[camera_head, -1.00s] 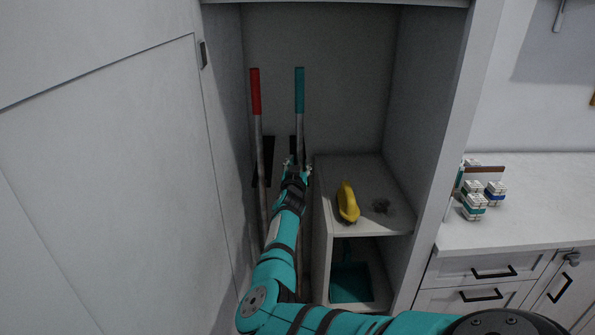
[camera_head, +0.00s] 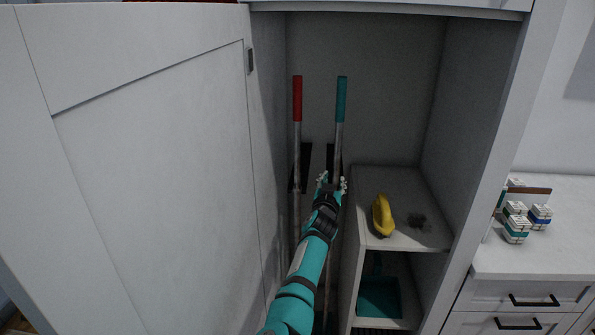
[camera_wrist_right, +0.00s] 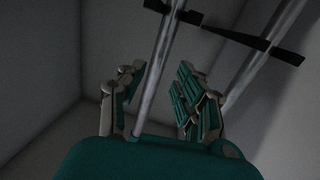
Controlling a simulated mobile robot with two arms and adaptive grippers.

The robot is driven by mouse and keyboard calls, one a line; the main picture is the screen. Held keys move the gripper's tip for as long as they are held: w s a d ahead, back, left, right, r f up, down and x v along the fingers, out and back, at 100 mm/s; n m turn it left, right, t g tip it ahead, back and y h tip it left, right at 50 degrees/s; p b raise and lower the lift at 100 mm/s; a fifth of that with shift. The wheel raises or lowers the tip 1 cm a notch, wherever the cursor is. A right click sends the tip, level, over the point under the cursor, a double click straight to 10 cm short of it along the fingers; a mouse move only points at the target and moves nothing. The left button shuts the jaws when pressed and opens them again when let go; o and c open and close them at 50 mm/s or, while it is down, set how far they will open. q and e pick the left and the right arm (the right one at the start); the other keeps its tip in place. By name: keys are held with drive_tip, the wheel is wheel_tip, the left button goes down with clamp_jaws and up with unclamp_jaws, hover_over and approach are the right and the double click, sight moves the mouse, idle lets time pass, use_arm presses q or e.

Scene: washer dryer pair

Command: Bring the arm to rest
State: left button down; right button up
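My right gripper (camera_head: 331,183) is inside the open tall cabinet, at the shaft of the pole with the teal grip (camera_head: 341,100). A second pole with a red grip (camera_head: 297,98) stands to its left. Both poles are upright against the cabinet's back. In the right wrist view, the right gripper's fingers (camera_wrist_right: 158,95) are spread apart, with a grey metal shaft (camera_wrist_right: 157,75) running between them. A gap shows beside the shaft, so the fingers do not appear closed on it. A second shaft (camera_wrist_right: 260,55) passes at the right. My left gripper is not in view.
The cabinet door (camera_head: 150,180) stands open at left. A shelf unit (camera_head: 410,240) right of my arm holds a yellow brush (camera_head: 382,215) and a dark scrubber (camera_head: 418,220); a teal dustpan (camera_head: 379,297) is below. Small boxes (camera_head: 516,228) stand on the counter (camera_head: 550,258).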

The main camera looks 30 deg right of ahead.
drive_tip(key=a+f+n+y, duration=0.25)
drive_tip(key=a+f, duration=0.25)
drive_tip(key=f, duration=0.4)
drive_tip(key=s+a+f+n+y, duration=0.1)
drive_tip(key=a+f+n+y, duration=0.15)
drive_tip(key=a+f, duration=0.5)
drive_tip(key=a+f+n+y, duration=0.2)
drive_tip(key=a+f+y, duration=0.15)
drive_tip(key=f, duration=0.75)
drive_tip(key=s+a+f+n+g+y, duration=0.1)
drive_tip(key=s+a+f+g+y, duration=0.1)
drive_tip(key=s+a+f, duration=0.5)
drive_tip(key=s+a+f+n+g+y, duration=0.1)
drive_tip(key=s+a+f+n, duration=0.15)
drive_tip(key=s+f, duration=0.8)
drive_tip(key=s+a+f+g, duration=0.1)
drive_tip(key=s+f, duration=0.4)
drive_tip(key=s, duration=0.8)
drive_tip(key=s+a+f+n+g+y, duration=0.1)
drive_tip(key=s+f+g, duration=0.3)
drive_tip(key=s, duration=0.9)
drive_tip(key=s+a+f+g+y, duration=0.1)
drive_tip(key=s+a+f+g, duration=0.1)
drive_tip(key=s+f, duration=0.5)
drive_tip(key=s+a, duration=0.1)
drive_tip(key=s, duration=0.5)
drive_tip(key=shift+s+a+f+g, duration=0.2)
drive_tip(key=shift+f+g, duration=0.1)
drive_tip(key=shift+f, duration=0.1)
